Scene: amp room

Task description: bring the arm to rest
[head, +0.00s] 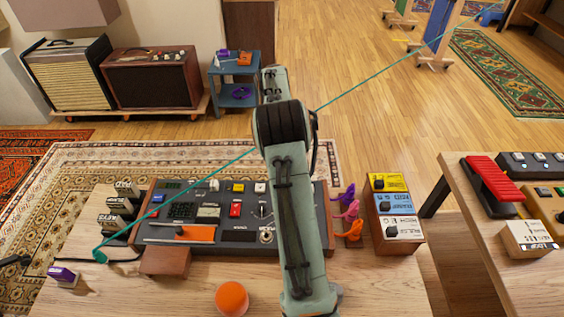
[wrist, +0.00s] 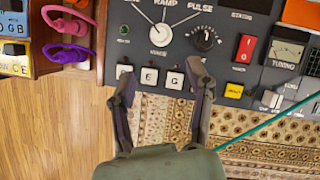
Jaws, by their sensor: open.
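My gripper (wrist: 160,75) is open in the wrist view, its two dark fingers spread with nothing held between them. The fingertips appear over the near edge of a dark control panel (wrist: 235,52), by its white lettered keys (wrist: 173,79). I cannot tell the height above it. In the head view my arm rises from the bottom and crosses the same panel (head: 234,190); the gripper itself is hidden there.
An orange round object (head: 231,298) and a brown block (head: 166,262) are on the wooden table (head: 110,297). A teal cable (head: 190,199) runs diagonally across the head view. Amplifiers (head: 153,79) stand behind.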

